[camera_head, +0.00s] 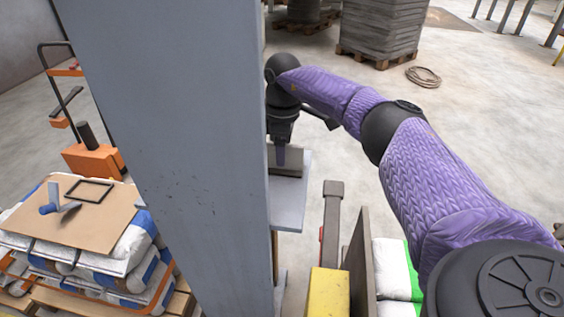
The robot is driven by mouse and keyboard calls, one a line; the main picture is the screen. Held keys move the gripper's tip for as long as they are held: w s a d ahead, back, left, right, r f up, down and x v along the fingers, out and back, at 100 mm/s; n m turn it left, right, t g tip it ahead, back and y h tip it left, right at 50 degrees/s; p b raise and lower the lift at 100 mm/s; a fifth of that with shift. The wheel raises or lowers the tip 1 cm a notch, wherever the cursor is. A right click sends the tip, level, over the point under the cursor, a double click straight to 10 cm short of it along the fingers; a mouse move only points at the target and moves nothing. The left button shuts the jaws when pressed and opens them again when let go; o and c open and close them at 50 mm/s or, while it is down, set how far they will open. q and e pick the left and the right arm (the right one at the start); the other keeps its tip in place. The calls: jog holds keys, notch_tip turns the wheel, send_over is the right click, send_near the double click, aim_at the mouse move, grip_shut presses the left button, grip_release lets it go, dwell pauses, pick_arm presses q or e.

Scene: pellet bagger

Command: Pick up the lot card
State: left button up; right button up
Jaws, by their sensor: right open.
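My right arm in its purple sleeve reaches from the lower right to beside the large grey column. My right gripper (281,154) points down at the column's right edge, over a small grey shelf (289,210). Its jaws are open, and the fingertips are small and partly hidden. A brownish-grey upright piece (291,163) stands right behind or beside the fingertips; I cannot tell whether they touch. I cannot make out the lot card for certain. The column may hide part of this spot. My left gripper is not in view.
The grey column (170,150) blocks much of the view. At left, a cardboard sheet (100,228) lies on stacked white bags, beside an orange pallet truck (92,160). A yellow box (328,292) and a brown board (360,255) stand below my right arm. Open floor lies behind.

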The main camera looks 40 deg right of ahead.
grip_shut()
jog(key=shift+r, duration=0.1)
